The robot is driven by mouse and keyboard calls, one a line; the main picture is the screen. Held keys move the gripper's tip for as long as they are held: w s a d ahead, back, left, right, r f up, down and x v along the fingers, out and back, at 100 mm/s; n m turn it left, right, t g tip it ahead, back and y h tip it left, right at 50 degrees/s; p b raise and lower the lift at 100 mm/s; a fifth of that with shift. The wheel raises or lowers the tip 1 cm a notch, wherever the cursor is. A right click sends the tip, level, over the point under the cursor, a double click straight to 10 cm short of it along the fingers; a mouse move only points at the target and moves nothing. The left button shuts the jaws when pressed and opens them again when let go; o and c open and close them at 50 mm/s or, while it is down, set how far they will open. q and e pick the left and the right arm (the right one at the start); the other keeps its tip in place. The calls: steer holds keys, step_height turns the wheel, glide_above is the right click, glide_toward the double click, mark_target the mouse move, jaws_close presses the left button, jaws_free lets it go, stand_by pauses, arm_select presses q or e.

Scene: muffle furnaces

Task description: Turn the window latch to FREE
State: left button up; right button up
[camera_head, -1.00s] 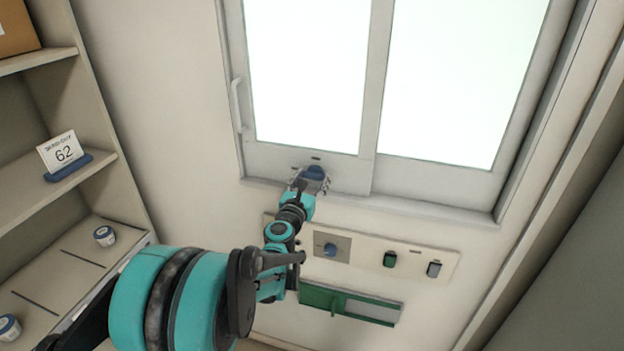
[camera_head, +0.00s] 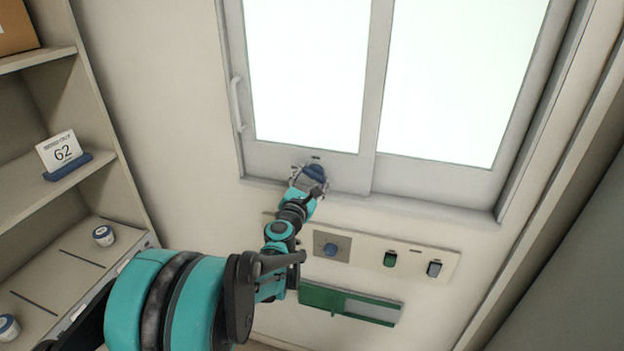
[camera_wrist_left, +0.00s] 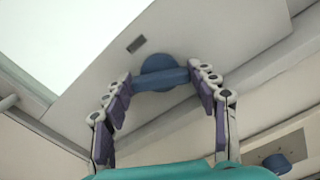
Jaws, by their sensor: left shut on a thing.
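The window latch (camera_head: 314,172) is a blue knob on the lower frame of the left window pane. In the left wrist view the latch (camera_wrist_left: 160,73) shows as a round blue base with a bar across it, tilted a little from the picture's horizontal. A small dark mark (camera_wrist_left: 137,44) sits on the frame beside it; no lettering can be read. My left gripper (camera_head: 309,184) is at the latch. In the left wrist view its fingers (camera_wrist_left: 161,84) are shut on the two ends of the bar. My right gripper is not in view.
Below the window, a wall panel holds a blue knob (camera_head: 330,249), a green switch (camera_head: 390,259) and a grey switch (camera_head: 434,268). A green holder (camera_head: 350,304) is under it. A shelf with a "62" sign (camera_head: 60,150) and small jars (camera_head: 104,236) stands left.

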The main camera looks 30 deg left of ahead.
arm_select(q)
steer(key=m, duration=0.6)
steer(key=shift+m+b, duration=0.3)
steer(key=m, duration=0.6)
steer(key=shift+d+f, duration=0.1)
steer(key=shift+f, duration=0.05)
steer(key=o, duration=1.2)
steer(key=shift+c, duration=0.2)
steer(key=v, duration=1.2)
steer(key=shift+f, duration=0.1)
